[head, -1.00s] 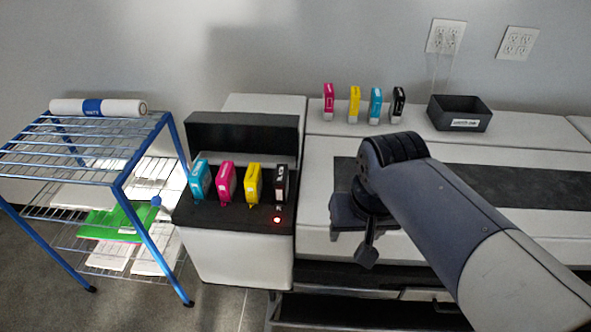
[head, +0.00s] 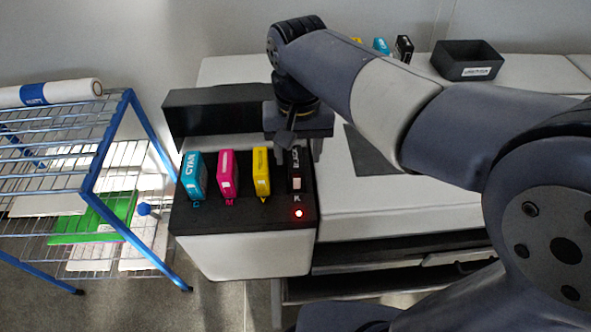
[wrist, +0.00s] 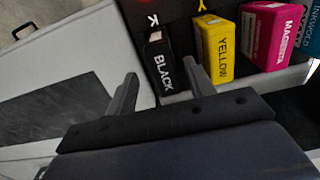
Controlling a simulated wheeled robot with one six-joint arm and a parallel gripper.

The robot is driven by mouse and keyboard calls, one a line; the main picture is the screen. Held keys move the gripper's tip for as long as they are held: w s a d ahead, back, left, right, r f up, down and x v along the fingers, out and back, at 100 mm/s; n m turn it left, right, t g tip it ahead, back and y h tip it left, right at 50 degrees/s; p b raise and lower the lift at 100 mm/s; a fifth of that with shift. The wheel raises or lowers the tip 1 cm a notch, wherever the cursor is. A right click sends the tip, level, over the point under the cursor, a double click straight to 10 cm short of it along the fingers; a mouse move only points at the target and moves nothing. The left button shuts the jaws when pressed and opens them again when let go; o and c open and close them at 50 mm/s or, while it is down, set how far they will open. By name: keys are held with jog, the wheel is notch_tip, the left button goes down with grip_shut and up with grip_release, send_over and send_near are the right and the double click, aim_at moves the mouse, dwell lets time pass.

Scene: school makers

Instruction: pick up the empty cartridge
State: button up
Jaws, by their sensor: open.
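The black cartridge (head: 296,183) stands in the rightmost slot of the printer's cartridge dock (head: 240,213), marked K, with a red light (head: 298,213) in front of it. My gripper (head: 293,150) is above it in the head view and partly covers it. In the wrist view the black cartridge (wrist: 160,68), labelled BLACK, shows between the two spread fingertips of my gripper (wrist: 160,72). The gripper is open and empty. I cannot tell whether a finger touches the cartridge.
Yellow (head: 261,172), magenta (head: 228,175) and cyan (head: 194,177) cartridges stand left of the black one. Spare cartridges (head: 403,48) and a black bin (head: 467,60) are on the back ledge. A blue wire rack (head: 110,140) stands at left.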

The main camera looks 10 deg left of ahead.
jog(key=shift+w+a+f+p, duration=0.15)
jog(key=shift+f+p, duration=0.1)
jog(key=shift+f, duration=1.1)
jog(key=shift+s+a+f+p, duration=0.1)
jog(key=shift+f+p, duration=0.15)
jog(key=shift+f, duration=1.05)
grip_shut()
